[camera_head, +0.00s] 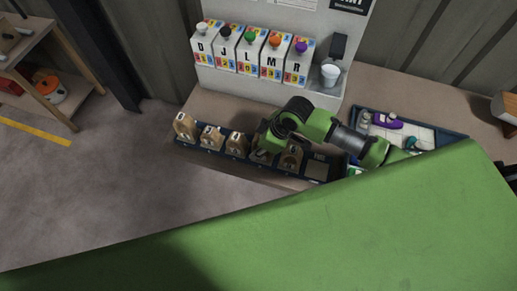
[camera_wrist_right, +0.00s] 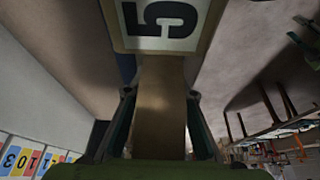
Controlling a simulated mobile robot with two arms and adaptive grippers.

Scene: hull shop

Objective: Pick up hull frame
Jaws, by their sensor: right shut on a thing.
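Several wooden hull frames stand upright in a row in a dark rack (camera_head: 248,167) on the bench, among them one at the left end (camera_head: 185,126). My right arm reaches over the right part of this row and partly hides the frames there. In the right wrist view my right gripper (camera_wrist_right: 160,95) is shut on a wooden hull frame (camera_wrist_right: 160,115), which sits between its two fingers. A white plate with a black 5 (camera_wrist_right: 165,20) shows just beyond the fingertips. My left gripper is not in view.
Several white dispensers with coloured knobs and letters (camera_head: 250,52) stand behind the rack, beside a white cup (camera_head: 330,75). A tray (camera_head: 440,133) with a purple tool lies at the right. A wooden shelf (camera_head: 40,85) stands at the far left, with open floor before it.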

